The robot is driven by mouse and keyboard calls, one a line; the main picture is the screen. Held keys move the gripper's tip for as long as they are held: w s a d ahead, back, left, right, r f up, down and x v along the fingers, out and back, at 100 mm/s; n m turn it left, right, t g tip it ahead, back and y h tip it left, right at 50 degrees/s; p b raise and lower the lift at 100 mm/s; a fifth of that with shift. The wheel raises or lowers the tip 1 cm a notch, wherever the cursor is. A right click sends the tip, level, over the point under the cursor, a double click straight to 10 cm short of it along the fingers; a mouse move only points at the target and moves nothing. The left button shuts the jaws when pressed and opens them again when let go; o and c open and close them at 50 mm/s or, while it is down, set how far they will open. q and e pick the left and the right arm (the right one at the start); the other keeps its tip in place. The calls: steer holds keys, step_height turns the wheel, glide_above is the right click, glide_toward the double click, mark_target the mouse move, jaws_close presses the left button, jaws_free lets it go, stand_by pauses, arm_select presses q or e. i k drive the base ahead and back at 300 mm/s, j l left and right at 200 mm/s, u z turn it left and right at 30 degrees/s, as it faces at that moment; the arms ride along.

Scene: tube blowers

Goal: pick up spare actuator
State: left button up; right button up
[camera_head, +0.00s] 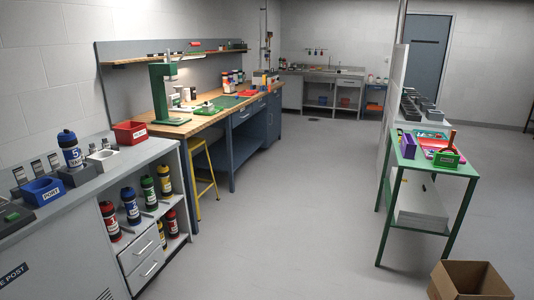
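I cannot tell which thing is the spare actuator; no object in view is clearly marked as one. A blue-capped canister marked 5 (70,150) stands upright on a dark base on the grey counter (95,182) at left. Red (109,222), blue (131,207), green (149,194) and yellow (164,180) banded canisters stand on the open shelves below. A green tray (446,160) and a purple box (409,146) sit on the green table (430,173) at right. Neither of my grippers is in view.
A blue labelled bin (41,191) and a red bin (130,133) sit on the left counter. A yellow stool (205,178) stands by the wooden workbench (205,122). An open cardboard box (468,283) is on the floor at lower right. The middle floor (290,210) is clear.

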mark_target(209, 108)
steer(key=i, duration=3.1)
steer(key=i+l, duration=0.1)
steer(key=i, duration=1.45)
steer(key=j+u, duration=0.05)
steer(key=j, duration=0.05)
